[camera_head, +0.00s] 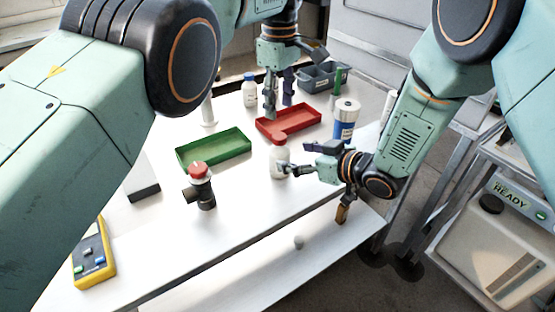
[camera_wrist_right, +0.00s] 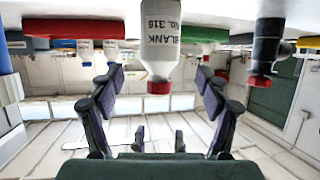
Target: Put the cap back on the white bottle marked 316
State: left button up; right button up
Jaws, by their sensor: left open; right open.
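The white bottle (camera_head: 279,163) stands upright on the white table. In the right wrist view, which is upside down, the bottle (camera_wrist_right: 160,45) reads "BLANK No. 316". A red cap (camera_wrist_right: 158,87) sits on its neck; the cap also shows in the head view (camera_head: 281,141). I cannot tell whether it is screwed tight. My right gripper (camera_head: 297,159) is open, low and level at the bottle's right side, its fingers pointing toward it. In the wrist view the bottle appears between the open fingertips (camera_wrist_right: 160,82). My left gripper (camera_head: 279,100) is open and empty, pointing down behind the bottle, near the red tray.
A green tray (camera_head: 214,150), red tray (camera_head: 290,122), blue-and-white canister (camera_head: 345,120), blue-capped bottle (camera_head: 250,92) and grey bin (camera_head: 322,76) stand around. The front middle is mostly clear.

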aim_at(286, 155)
jog(key=x, duration=0.6)
jog(key=shift+d+f, duration=0.1)
jog(key=shift+w+a+f, duration=0.1)
jog(key=shift+w+a, duration=0.25)
jog(key=shift+a, duration=0.1)
grip_shut()
dwell(0.4)
